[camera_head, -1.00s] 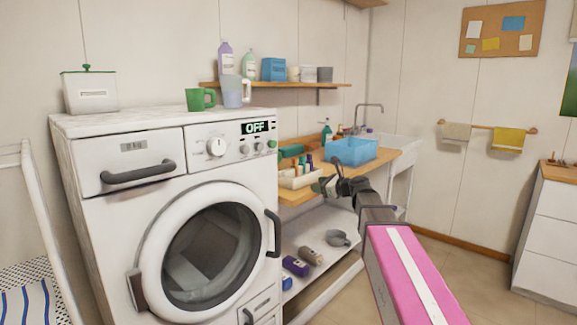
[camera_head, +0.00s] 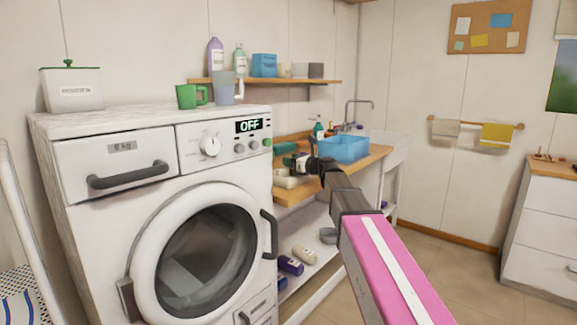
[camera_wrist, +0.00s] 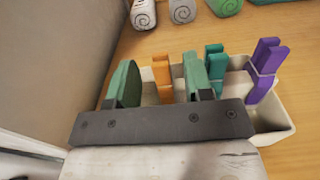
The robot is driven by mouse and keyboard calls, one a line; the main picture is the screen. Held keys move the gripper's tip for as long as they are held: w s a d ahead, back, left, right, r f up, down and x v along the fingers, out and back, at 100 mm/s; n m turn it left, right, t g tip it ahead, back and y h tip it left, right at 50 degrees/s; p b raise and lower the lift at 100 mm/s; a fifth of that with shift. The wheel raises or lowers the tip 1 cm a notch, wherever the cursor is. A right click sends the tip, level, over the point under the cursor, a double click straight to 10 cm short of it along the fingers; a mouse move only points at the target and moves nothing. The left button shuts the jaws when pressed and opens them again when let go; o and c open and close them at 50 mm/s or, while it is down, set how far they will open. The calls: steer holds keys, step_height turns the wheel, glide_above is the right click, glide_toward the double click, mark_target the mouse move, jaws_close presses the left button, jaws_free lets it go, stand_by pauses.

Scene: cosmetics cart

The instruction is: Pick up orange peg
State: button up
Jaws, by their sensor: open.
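The orange peg (camera_wrist: 161,75) stands upright in a white tray (camera_wrist: 276,137) in the wrist view. My gripper (camera_wrist: 160,82) is open, with its two green fingers on either side of the orange peg, the left one a little farther away. Its lower part is partly hidden by my dark gripper bar. I cannot tell if a finger touches the peg. In the head view my gripper (camera_head: 297,162) is at the wooden counter over the white tray (camera_head: 288,182), and the orange peg cannot be made out there.
A teal peg (camera_wrist: 214,62) and a purple peg (camera_wrist: 266,69) stand to the right in the same tray. Several rolled towels (camera_wrist: 182,11) lie behind it. A grey wall (camera_wrist: 66,55) is close on the left. A blue basin (camera_head: 344,148) stands on the counter to the right.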

steer(key=x, duration=0.3)
steer(key=shift+w+a+r, duration=0.1)
steer(key=shift+w+a, duration=0.1)
steer(key=shift+w, duration=0.1)
jaws_close()
